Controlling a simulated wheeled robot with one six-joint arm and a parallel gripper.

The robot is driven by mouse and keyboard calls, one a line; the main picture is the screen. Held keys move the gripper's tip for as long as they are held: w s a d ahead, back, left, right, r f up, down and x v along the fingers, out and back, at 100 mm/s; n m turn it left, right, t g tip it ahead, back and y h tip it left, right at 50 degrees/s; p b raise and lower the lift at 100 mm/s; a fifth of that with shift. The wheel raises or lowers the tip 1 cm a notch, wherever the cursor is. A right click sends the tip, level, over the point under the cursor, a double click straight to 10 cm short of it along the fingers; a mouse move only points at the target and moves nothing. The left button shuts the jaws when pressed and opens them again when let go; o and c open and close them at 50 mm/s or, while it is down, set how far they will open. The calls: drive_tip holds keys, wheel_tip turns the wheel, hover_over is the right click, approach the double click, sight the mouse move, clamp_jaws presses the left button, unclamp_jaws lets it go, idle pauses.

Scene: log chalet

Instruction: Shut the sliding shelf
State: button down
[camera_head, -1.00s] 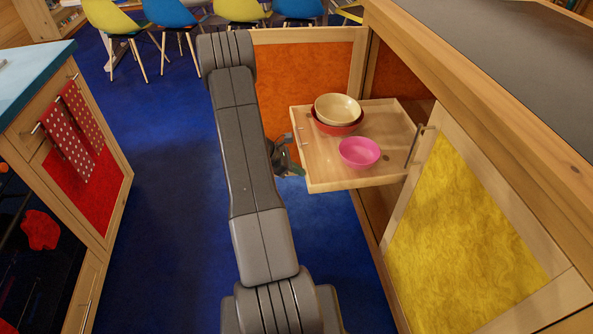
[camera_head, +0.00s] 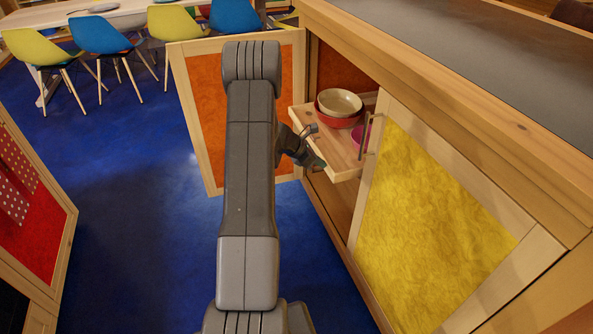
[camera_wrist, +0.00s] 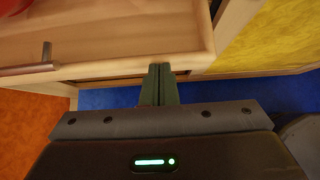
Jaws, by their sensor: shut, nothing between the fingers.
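The sliding shelf (camera_head: 345,172) is a light wooden pull-out tray in the cabinet opening, still sticking out a short way past the front. It carries a cream bowl (camera_head: 338,102) in a red bowl (camera_head: 336,121) and a pink bowl (camera_head: 356,134), partly hidden by the yellow door. My gripper (camera_head: 318,165) is at the shelf's front edge.
The orange door (camera_head: 205,110) stands open behind my arm. The yellow door (camera_head: 430,210) with its upright handle (camera_head: 365,135) is to the right. A cabinet with a red panel (camera_head: 30,215) is at left. Blue floor (camera_head: 130,200) between is clear; chairs (camera_head: 100,38) stand at the back.

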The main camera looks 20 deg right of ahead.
sight(340, 165)
drive_tip(key=d, duration=1.1)
drive_tip(key=shift+w, duration=0.15)
drive_tip(key=shift+d, duration=0.35)
drive_tip(key=shift+a, duration=0.25)
drive_tip(key=a, duration=0.3)
drive_tip(key=shift+w+b, duration=0.1)
drive_tip(key=shift+b, duration=0.2)
drive_tip(key=p+v, duration=0.1)
drive_tip(key=v, duration=0.9)
drive_tip(key=shift+a, duration=0.35)
